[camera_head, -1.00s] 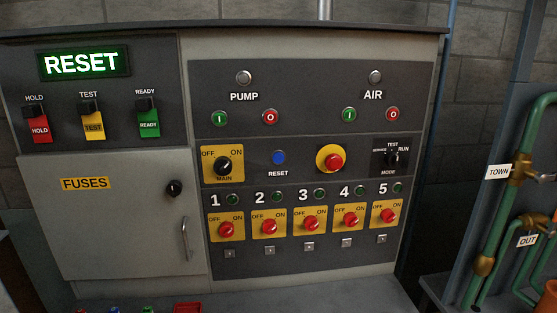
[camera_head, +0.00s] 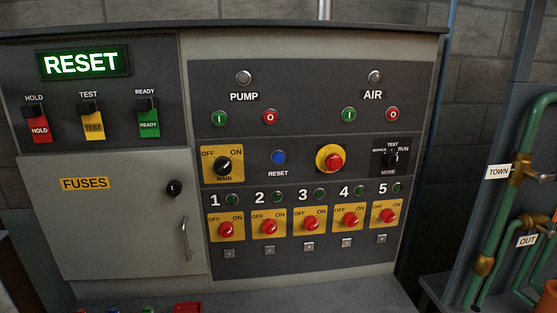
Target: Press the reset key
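The reset key is a round blue button (camera_head: 279,157) above the white word RESET on the dark control panel (camera_head: 310,262). It sits between the yellow MAIN switch (camera_head: 222,164) and the red emergency button on its yellow disc (camera_head: 331,160). Nothing covers it. A green lit display (camera_head: 84,63) at the upper left reads RESET. Neither of my grippers shows in the head view.
The grey FUSES door (camera_head: 110,225) with a handle is at the left. Numbered red switches (camera_head: 311,223) line the panel below the blue button. Green pipes (camera_head: 511,180) with TOWN and OUT tags stand at the right. A ledge (camera_head: 345,298) runs along the bottom.

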